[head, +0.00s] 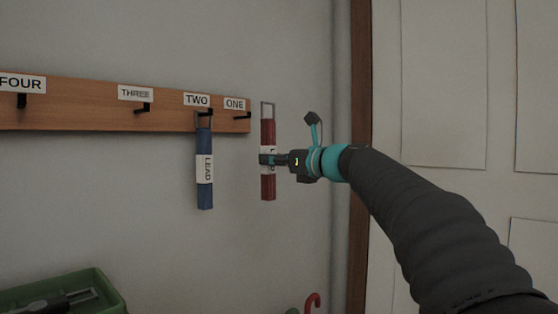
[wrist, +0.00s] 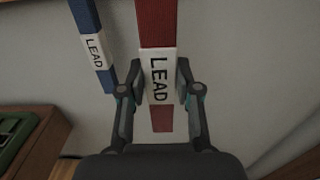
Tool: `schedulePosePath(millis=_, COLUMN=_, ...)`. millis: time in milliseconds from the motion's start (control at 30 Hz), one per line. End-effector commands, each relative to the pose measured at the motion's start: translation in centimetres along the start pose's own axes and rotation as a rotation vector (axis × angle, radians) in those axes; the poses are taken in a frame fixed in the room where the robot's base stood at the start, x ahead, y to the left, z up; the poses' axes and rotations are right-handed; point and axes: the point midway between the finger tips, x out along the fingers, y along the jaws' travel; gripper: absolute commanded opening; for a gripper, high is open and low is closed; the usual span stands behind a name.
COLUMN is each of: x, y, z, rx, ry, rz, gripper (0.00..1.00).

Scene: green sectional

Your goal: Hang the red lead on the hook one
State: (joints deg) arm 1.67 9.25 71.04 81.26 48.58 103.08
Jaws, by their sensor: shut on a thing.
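The red lead (head: 268,132) hangs upright in my gripper (head: 266,159), with a metal loop at its top and a white LEAD label. My gripper is shut on it at the label; the wrist view shows the red lead (wrist: 156,25) between the two fingers (wrist: 158,80). Hook one (head: 243,116) is a black hook under the ONE label (head: 235,103) at the right end of the wooden rack. The lead's loop is just right of hook one in the head view, apart from it; the depth between them is hard to tell.
A blue lead (head: 204,168) hangs on hook two, left of the red lead; it also shows in the wrist view (wrist: 92,45). Hooks three (head: 143,107) and four (head: 21,101) are bare. A green crate (head: 105,283) stands low left. A door frame (head: 360,220) is at right.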

Motion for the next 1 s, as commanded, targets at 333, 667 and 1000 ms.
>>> schedulePosePath(millis=333, x=0.0, y=-1.0, z=0.1, rx=-0.001, ry=-0.001, rz=-0.017, gripper=0.1)
schedulePosePath(millis=667, x=1.6, y=-1.1, z=-0.1, rx=-0.001, ry=-0.001, rz=-0.019, gripper=0.1)
schedulePosePath(millis=1000, x=3.5, y=-0.9, z=-0.3, rx=-0.001, ry=-0.001, rz=-0.015, gripper=0.1)
